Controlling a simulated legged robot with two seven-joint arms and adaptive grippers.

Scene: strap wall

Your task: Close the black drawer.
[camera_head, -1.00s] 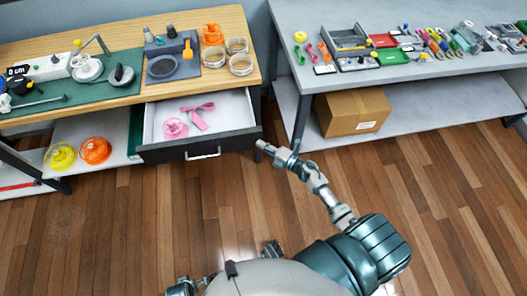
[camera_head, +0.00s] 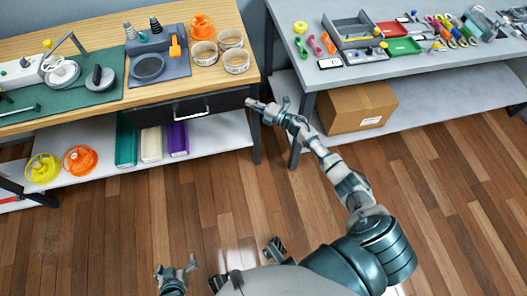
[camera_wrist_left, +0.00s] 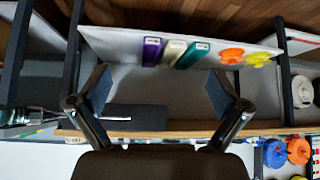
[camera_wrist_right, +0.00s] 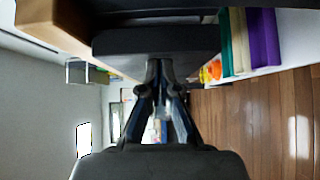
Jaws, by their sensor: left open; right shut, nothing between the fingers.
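The black drawer (camera_head: 190,107) is under the wooden tabletop in the head view, its front close beneath the table edge and no interior visible. Its pale handle (camera_head: 191,114) faces outward. My right gripper (camera_head: 256,104) is shut and empty, at the right end of the drawer front. In the right wrist view, its fingertips (camera_wrist_right: 160,68) meet a dark panel (camera_wrist_right: 155,41) that looks like the drawer front; exact contact is hard to tell. My left gripper (camera_head: 178,272) is open and empty, low and well away from the drawer. The left wrist view also shows the drawer front (camera_wrist_left: 137,117).
The wooden table (camera_head: 235,82) holds tools, tape rolls and an orange part. Its lower shelf (camera_head: 222,135) carries upright binders and yellow and orange reels. A grey table (camera_head: 430,66) stands to the right, with a cardboard box (camera_head: 355,107) beneath. The floor in front is clear.

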